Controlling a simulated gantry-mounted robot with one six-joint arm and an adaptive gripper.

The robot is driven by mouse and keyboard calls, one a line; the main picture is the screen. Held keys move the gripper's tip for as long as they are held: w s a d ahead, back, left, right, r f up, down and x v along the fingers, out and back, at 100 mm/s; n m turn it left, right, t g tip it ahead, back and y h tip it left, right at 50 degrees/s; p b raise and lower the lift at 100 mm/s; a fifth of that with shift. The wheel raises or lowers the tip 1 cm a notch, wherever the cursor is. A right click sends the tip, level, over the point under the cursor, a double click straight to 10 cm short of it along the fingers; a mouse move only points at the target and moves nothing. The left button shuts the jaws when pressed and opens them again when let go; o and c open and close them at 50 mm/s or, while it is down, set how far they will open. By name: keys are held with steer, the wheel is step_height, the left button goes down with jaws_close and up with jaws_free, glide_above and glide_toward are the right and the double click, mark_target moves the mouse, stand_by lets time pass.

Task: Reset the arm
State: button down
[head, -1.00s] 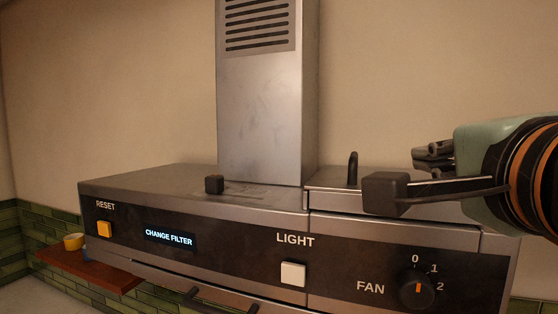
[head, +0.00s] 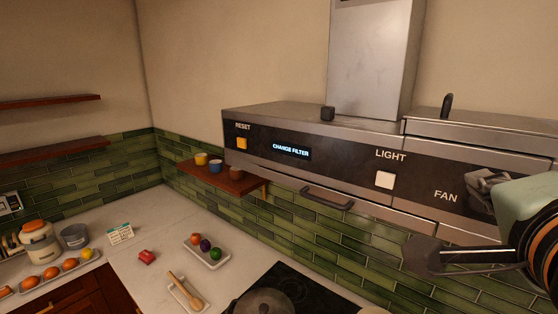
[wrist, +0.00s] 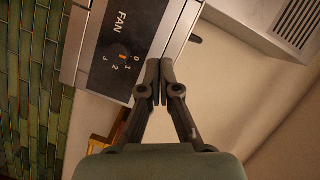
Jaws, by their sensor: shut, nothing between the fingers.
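My gripper (head: 425,256) is at the right edge of the head view, over the lower right of the hood front in the picture. It is empty. In the wrist view the two dark fingers of my gripper (wrist: 160,82) touch at their tips, beside the fan panel. The range hood (head: 300,113) has an orange RESET button (head: 242,143), a lit display (head: 290,150) reading CHANGE FILTER and a white LIGHT button (head: 384,180). My arm hides the fan knob in the head view; the fan knob (wrist: 123,59) shows in the wrist view, its mark near 1.
Below the hood are a handle (head: 326,198) and a small wooden shelf (head: 225,181) with cups. The counter (head: 135,270) holds a tray of coloured round items (head: 206,247), a red item (head: 147,257) and a wooden utensil. A lidded pot (head: 263,303) stands on the dark cooktop.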

steer(key=w+a+f+n+g+y+p, duration=0.1)
steer(key=a+f+n+y, duration=0.1)
steer(key=a+f+n, duration=0.5)
steer(key=w+a+f+n+y+p, duration=0.15)
steer(key=a+f, duration=0.25)
steer(key=f, duration=0.7)
steer(key=s+a+f+n+y, duration=0.1)
steer(key=s+a+f+n, duration=0.3)
steer(key=a+f, duration=0.2)
steer(key=s+a+f+n+g+y+p, duration=0.1)
steer(key=s+a+f+n, duration=0.3)
steer(key=f, duration=0.5)
steer(key=a, duration=0.2)
steer(key=shift+s+a+f+n+g, duration=0.25)
steer(key=shift+s+a+n+g, duration=0.05)
steer(key=shift+s+a+n, duration=0.05)
